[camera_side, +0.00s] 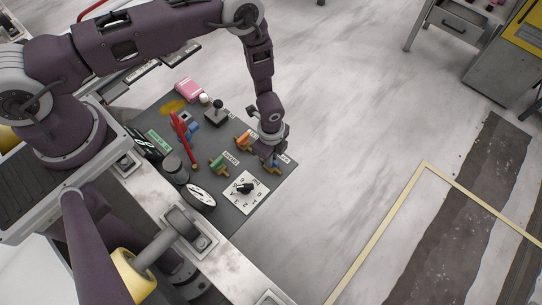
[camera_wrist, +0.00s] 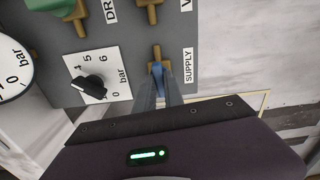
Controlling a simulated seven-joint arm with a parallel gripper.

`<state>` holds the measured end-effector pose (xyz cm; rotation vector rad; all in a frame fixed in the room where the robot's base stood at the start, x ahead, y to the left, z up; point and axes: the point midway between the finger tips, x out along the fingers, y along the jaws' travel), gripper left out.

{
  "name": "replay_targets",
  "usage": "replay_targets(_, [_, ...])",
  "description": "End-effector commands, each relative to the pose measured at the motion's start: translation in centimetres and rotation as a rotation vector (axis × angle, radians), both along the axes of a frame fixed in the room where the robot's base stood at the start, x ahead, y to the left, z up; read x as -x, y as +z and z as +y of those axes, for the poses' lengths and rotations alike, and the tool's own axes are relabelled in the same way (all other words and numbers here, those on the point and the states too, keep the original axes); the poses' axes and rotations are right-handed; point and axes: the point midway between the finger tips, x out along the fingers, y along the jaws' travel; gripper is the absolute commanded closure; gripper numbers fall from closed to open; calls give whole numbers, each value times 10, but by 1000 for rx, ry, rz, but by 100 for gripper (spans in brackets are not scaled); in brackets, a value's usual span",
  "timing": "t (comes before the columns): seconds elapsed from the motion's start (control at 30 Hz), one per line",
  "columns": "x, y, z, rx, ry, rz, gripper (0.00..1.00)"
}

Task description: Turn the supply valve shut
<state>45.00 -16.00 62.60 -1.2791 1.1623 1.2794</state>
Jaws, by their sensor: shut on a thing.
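The supply valve has a blue handle (camera_wrist: 157,69) on a brass stem (camera_wrist: 155,53), beside a white SUPPLY label (camera_wrist: 188,65) in the wrist view. In the side view its brass part (camera_side: 277,165) shows near the right corner of the dark panel. My gripper (camera_wrist: 160,85) reaches over this valve, its fingers shut on the blue handle. It also shows in the side view (camera_side: 270,150), pointing down at the panel. The fingers and wrist hide much of the handle, so its exact angle is hard to tell.
An orange-handled valve (camera_side: 243,142) and a green-handled valve (camera_side: 218,164) stand close by on the panel (camera_side: 232,215). A black knob (camera_wrist: 90,85) on a white scale and a round gauge (camera_wrist: 10,78) are to the left. A red lever (camera_side: 182,133) stands farther back. Floor right of the panel is clear.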

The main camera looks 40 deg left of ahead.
Motion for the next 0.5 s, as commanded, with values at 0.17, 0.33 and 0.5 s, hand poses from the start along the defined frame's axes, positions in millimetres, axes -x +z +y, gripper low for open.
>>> replay_targets(0.17, [0,1,0,0,135,0,100])
replay_targets(0.33, [0,1,0,0,295,-1,100])
replay_targets(0.5, [0,1,0,0,458,-1,100])
